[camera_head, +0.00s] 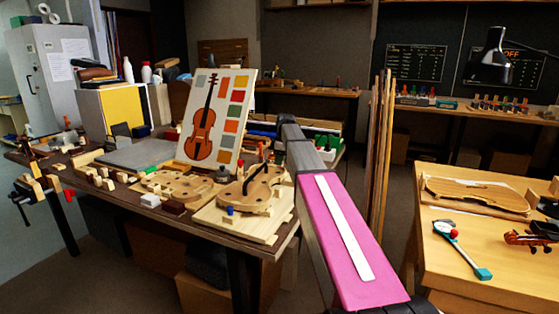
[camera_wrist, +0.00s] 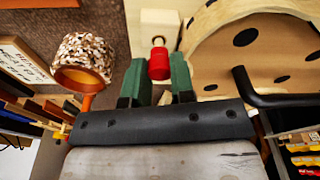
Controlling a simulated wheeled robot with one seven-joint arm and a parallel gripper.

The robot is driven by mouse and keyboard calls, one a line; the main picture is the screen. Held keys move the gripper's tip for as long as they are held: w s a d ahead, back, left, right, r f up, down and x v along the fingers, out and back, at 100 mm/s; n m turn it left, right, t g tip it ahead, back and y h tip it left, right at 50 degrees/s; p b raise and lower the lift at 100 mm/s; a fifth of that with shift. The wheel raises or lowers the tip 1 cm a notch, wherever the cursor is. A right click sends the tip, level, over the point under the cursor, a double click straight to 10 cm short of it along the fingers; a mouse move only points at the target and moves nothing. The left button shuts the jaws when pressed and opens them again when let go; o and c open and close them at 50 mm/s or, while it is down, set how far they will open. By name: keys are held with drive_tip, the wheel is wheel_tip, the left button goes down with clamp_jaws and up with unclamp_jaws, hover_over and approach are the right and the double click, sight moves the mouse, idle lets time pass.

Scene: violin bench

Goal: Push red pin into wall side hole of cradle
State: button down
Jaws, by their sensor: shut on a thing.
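The red pin (camera_wrist: 159,66) is a short red cylinder with a small ring at its far end. In the wrist view it sits between the green fingertips of my gripper (camera_wrist: 160,76), which is shut on it. A pale block (camera_wrist: 160,28) lies just beyond the ring; I cannot tell whether the pin touches it. The cradle (camera_head: 270,231) is a pale wooden board at the bench's front right corner, bearing a violin-shaped wooden part (camera_head: 250,192). A blue pin (camera_head: 231,211) stands at its near side. The wall side hole is not clearly visible.
A speckled round object (camera_wrist: 84,56) is left of my gripper in the wrist view. A pale rounded wooden piece with dark ovals (camera_wrist: 245,45) is close on the right. A violin picture board (camera_head: 215,115) stands behind the cradle. Small blocks crowd the bench's left part.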

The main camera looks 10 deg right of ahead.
drive_tip(key=shift+r, duration=0.15)
drive_tip(key=shift+r, duration=0.4)
drive_tip(key=shift+f, duration=0.6)
idle(1.3)
drive_tip(key=c, duration=0.9)
unclamp_jaws()
drive_tip(key=r, duration=0.3)
drive_tip(key=d+r, duration=0.1)
drive_tip(key=r, duration=0.6)
drive_tip(key=shift+s+d+r, duration=0.25)
drive_tip(key=shift+d+r, duration=0.05)
drive_tip(key=shift+r, duration=0.1)
